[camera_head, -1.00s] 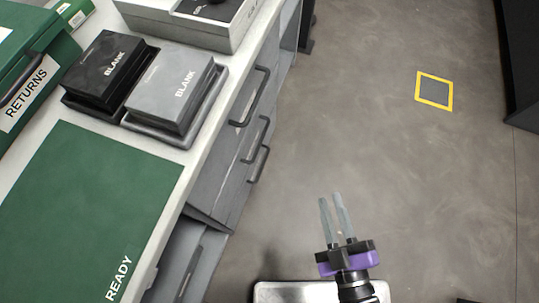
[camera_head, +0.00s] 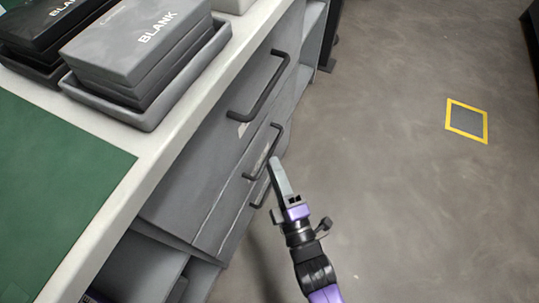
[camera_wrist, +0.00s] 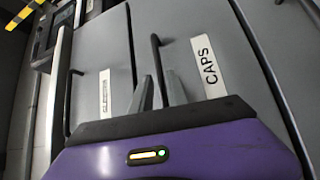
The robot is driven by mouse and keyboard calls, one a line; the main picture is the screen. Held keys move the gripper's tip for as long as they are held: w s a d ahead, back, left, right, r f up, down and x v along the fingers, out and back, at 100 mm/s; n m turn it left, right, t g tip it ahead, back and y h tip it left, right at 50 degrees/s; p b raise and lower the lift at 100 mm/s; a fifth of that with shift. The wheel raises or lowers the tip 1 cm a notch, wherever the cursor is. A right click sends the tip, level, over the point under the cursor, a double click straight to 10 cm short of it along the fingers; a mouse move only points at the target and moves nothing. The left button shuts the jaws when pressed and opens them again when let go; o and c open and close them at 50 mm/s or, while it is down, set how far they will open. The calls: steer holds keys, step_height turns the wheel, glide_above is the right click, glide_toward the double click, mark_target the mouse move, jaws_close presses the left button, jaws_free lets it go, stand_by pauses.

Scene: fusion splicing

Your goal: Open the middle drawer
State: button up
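The grey drawer unit shows three black bar handles in the head view. The middle drawer (camera_head: 228,172) is shut, and its handle (camera_head: 263,150) is the second from the top. My gripper (camera_head: 273,164) has its fingertips at the lower end of that handle. In the wrist view, a black handle (camera_wrist: 156,55) beside a "CAPS" label runs down between the two grey fingers (camera_wrist: 157,88), which stand apart. The fingers look open around the handle; contact cannot be told. The head view shows the fingers nearly in line.
The top drawer handle (camera_head: 262,92) is above and the lower handle (camera_head: 262,185) close below. A grey "BLANK" box stack (camera_head: 135,45) stands in a tray on the counter (camera_head: 160,145).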

mark_target(269, 154)
steer(key=shift+b+x, duration=0.45)
steer(key=shift+x, duration=1.75)
jaws_close()
